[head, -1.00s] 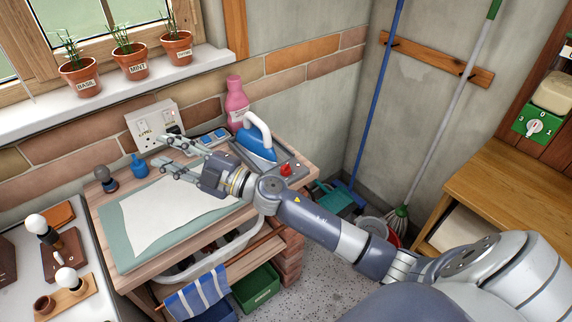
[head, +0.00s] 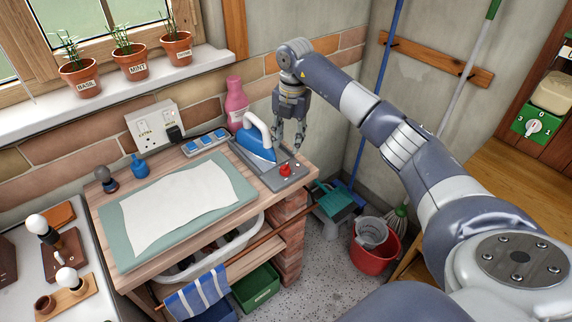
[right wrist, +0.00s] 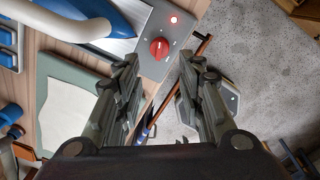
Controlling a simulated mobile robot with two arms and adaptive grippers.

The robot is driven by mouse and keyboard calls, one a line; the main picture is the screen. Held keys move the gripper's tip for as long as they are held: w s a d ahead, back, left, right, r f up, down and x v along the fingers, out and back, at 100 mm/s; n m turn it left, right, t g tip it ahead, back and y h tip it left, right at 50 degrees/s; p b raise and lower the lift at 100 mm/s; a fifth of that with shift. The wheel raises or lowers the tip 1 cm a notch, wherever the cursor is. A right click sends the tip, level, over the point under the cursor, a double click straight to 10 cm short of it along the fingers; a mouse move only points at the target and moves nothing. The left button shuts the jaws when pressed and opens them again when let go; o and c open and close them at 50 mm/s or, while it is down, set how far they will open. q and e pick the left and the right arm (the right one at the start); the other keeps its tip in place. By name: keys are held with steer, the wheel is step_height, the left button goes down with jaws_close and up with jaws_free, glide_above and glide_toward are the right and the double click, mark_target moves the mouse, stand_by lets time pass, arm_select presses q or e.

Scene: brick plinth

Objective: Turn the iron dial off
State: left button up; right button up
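The red iron dial (head: 285,170) sits on the right front of a grey metal plate (head: 270,181) on the brick plinth's wooden top. It also shows in the right wrist view (right wrist: 159,48), with a lit red lamp (right wrist: 174,19) near it. I cannot read the dial's setting. The blue and white iron (head: 256,140) rests on the same plate, left of the dial. My right gripper (head: 290,147) points down near the dial, open and empty. In the right wrist view the dial lies just beyond the gap between its fingertips (right wrist: 158,57), apart from them. My left gripper is not in view.
A pink bottle (head: 236,100) stands behind the iron. A white cloth (head: 175,205) lies on a green mat left of it. A socket (head: 156,128) and switch strip (head: 205,141) are at the wall. Right of the plinth are a red bucket (head: 374,256) and mops.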

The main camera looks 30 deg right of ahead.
mark_target(286, 165)
steer(key=f, duration=0.3)
steer(key=f+p, duration=0.1)
steer(key=f, duration=0.3)
steer(key=f+p, duration=0.1)
steer(key=f, duration=0.2)
steer(key=shift+w+a+f, duration=0.2)
steer(key=shift+w+f, duration=0.05)
steer(key=shift+w, duration=0.05)
steer(key=c, duration=0.8)
